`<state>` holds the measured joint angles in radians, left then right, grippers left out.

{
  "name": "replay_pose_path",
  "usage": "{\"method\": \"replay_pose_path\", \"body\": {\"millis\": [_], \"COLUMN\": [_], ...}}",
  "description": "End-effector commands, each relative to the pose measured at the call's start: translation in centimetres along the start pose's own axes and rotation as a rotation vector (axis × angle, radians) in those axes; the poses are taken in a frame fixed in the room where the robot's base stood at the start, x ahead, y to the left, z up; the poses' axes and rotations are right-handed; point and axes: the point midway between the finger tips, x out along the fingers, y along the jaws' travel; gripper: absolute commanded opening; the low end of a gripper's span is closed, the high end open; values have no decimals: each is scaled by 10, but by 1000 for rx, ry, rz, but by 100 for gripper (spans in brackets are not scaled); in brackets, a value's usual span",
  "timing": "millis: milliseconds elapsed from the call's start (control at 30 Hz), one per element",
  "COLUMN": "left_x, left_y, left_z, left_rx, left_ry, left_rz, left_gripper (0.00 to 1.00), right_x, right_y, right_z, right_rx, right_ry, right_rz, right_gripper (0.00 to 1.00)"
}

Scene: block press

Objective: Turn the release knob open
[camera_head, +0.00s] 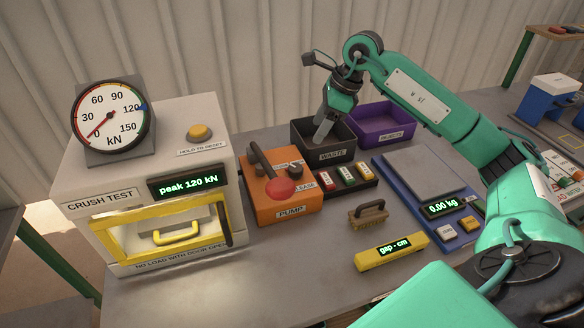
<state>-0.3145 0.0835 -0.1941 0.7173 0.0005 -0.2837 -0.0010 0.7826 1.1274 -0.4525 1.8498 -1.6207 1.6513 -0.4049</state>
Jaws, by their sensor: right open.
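The release knob (296,168) is a small dark knob on top of the orange pump box (290,199), beside a label partly reading "release". I cannot tell which way the knob is turned. The pump's dark lever ends in a red ball (280,189), which hides part of the top. My left gripper is not in view.
The crush test press (155,188) stands at left with a yellow-framed door and a gauge (113,115) whose red needle sits low. The waste bin (333,155) and purple rejects bin (384,138) stand behind. A stamp rack, brush, gap gauge and scale (425,206) lie to the right.

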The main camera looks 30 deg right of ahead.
Motion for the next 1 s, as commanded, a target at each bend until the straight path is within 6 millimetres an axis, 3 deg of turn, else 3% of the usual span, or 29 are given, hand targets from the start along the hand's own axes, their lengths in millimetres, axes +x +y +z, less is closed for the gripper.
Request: {"method": "replay_pose_path", "body": {"millis": [267,700,1000], "left_x": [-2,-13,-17], "left_y": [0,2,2], "left_z": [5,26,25], "left_rx": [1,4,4], "left_ry": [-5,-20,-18], "left_rz": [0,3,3], "left_gripper": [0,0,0], "right_x": [26,114,140], "right_y": [1,1,0], "right_z": [0,0,-1], "right_rx": [0,1,0], "right_ry": [1,0,-1], "right_rz": [4,3,1], "right_gripper": [59,59,59]}}
